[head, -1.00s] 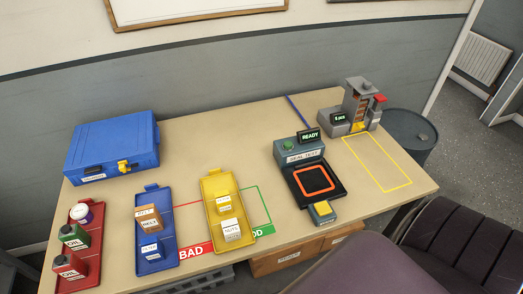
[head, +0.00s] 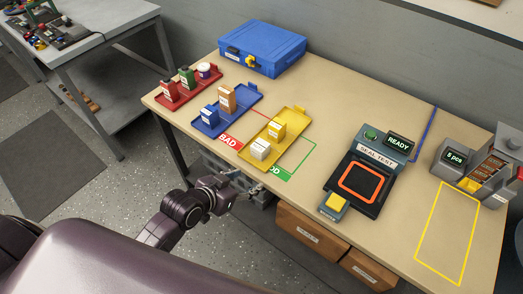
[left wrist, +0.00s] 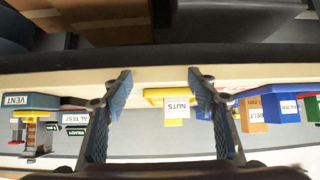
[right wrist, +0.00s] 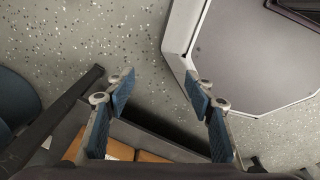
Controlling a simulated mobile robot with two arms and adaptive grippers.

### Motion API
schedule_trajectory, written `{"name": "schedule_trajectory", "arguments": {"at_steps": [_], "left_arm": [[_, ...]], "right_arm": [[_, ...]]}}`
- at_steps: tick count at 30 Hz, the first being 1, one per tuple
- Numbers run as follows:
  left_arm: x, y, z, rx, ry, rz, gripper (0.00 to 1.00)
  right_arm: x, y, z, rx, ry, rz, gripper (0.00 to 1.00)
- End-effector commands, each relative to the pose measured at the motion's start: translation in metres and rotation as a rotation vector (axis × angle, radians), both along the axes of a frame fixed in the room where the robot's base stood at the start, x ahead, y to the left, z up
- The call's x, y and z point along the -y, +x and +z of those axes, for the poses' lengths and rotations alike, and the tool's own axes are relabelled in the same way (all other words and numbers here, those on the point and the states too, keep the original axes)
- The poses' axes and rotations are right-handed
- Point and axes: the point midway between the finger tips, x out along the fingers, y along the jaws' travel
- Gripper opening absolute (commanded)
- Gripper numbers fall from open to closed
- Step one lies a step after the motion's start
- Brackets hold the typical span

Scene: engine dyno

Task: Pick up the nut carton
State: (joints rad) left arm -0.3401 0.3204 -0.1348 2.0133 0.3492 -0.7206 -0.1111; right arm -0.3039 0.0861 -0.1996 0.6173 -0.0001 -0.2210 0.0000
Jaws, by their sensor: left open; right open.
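The nut carton (head: 260,149) is a small whitish box on the near end of the yellow tray (head: 292,147). In the left wrist view the carton (left wrist: 177,110), labelled NUTS, shows beyond the fingers, between them and right of centre. My left gripper (head: 256,189) is open and empty, in front of the table's near edge and apart from the carton. Its two blue fingers are spread in the left wrist view (left wrist: 159,76). My right gripper (right wrist: 160,76) is open and empty over the floor; the head view does not show it.
A yellow box (head: 276,131) stands just behind the carton on the same tray. The blue tray (head: 240,110) and red tray (head: 190,93) lie to the left. The seal tester (head: 383,150) stands to the right. Drawers (head: 312,235) sit under the tabletop.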

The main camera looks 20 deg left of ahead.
Motion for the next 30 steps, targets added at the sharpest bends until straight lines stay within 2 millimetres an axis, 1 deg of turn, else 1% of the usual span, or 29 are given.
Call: {"name": "schedule_trajectory", "arguments": {"at_steps": [1, 3, 4, 9, 14, 20, 27, 30], "left_arm": [[0.002, 0.014, 0.024, 0.067, -0.015, -0.017, 0.54], [0.005, 0.025, 0.05, 0.134, -0.035, -0.037, 0.54], [0.003, 0.029, 0.048, 0.142, -0.04, -0.032, 0.54], [-0.003, 0.046, 0.056, 0.201, -0.061, -0.023, 0.54], [0.0, 0.061, 0.052, 0.212, -0.064, -0.021, 0.54], [0.004, 0.076, 0.044, 0.21, -0.064, -0.021, 0.54], [0.01, 0.103, 0.03, 0.209, -0.065, -0.02, 0.54], [0.013, 0.111, 0.025, 0.209, -0.065, -0.02, 0.54]], "right_arm": [[-0.003, 0.003, -0.001, 0.004, 0.003, 0.0, 0.49], [-0.005, 0.006, -0.002, 0.008, 0.006, 0.0, 0.49], [-0.006, 0.006, -0.001, 0.01, 0.007, 0.001, 0.49], [-0.015, 0.01, 0.0, 0.015, 0.018, 0.0, 0.49], [-0.016, 0.01, 0.001, 0.015, 0.019, 0.0, 0.49], [-0.008, 0.008, 0.004, 0.012, 0.01, 0.0, 0.49], [-0.002, 0.006, 0.01, 0.009, 0.003, -0.003, 0.49], [-0.002, 0.005, 0.01, 0.008, 0.003, -0.003, 0.49]]}}
